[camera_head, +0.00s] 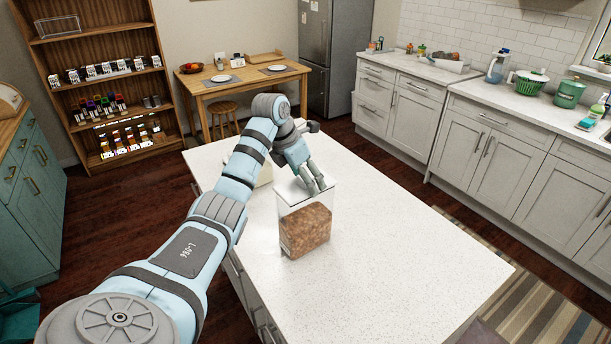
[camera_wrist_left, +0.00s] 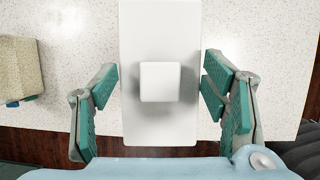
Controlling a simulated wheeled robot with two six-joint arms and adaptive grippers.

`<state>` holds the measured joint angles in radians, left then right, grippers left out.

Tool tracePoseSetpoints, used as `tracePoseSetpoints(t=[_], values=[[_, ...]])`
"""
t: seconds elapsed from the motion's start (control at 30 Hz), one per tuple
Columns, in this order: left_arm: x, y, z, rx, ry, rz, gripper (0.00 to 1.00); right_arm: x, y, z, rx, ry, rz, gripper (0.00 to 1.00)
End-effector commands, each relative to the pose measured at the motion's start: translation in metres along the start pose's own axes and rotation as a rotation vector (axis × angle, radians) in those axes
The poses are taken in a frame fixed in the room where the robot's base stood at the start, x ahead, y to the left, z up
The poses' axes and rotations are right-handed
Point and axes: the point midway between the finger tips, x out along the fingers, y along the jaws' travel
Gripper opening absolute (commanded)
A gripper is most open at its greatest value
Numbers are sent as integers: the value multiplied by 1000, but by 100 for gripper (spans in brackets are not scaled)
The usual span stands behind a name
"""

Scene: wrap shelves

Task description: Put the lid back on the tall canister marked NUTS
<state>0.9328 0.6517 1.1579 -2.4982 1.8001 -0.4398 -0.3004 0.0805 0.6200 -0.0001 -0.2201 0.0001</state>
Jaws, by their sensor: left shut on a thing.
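A tall clear canister (camera_head: 305,228) filled with brown pieces stands upright on the white island. No NUTS marking is readable on the side I see. A white rectangular lid (camera_head: 290,190) is at its top; I cannot tell whether it is fully seated. In the left wrist view the lid (camera_wrist_left: 160,124) has a raised square knob (camera_wrist_left: 160,82) in its middle. My left gripper (camera_head: 316,184) reaches down over the canister top. My right gripper is not in view.
The island top (camera_head: 400,270) is clear to the right and front. A beige object (camera_head: 264,174) stands behind my left arm, and it also shows in the left wrist view (camera_wrist_left: 20,70). A shelf rack (camera_head: 110,85) with small goods stands at the back left.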

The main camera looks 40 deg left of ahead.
Motion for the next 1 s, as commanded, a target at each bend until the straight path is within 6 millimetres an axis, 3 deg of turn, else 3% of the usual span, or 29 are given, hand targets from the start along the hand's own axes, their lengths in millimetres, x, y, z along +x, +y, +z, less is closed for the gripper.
tracePoseSetpoints(t=[0.97, 1.0], values=[[7, 0, -3, 0, -1, 0, 38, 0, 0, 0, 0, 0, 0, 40], [7, 0, -3, 0, -1, 0, 72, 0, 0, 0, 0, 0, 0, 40]])
